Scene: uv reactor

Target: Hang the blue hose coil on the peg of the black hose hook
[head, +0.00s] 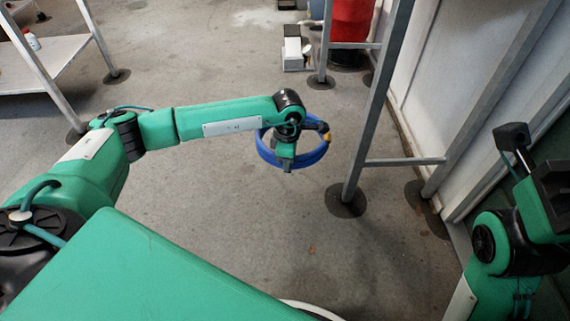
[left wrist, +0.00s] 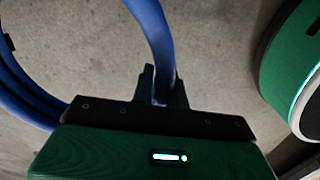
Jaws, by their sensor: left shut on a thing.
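The blue hose coil (head: 318,156) hangs in the air near the middle of the head view, with a black and yellow piece at its right side. My left gripper (head: 287,164) is shut on the coil. The left wrist view shows a strand of the blue hose coil (left wrist: 155,35) running between the fingers of my left gripper (left wrist: 162,88), and more loops at the left. My right arm stands at the right edge of the head view; its finger state is unclear. I cannot clearly identify the black hose hook or its peg.
A grey metal frame (head: 376,105) with round dark feet stands just right of the coil, beside a pale wall (head: 455,75). A red drum (head: 351,25) and a white box (head: 293,50) are at the back. A table (head: 40,62) stands at upper left. The floor below the coil is clear.

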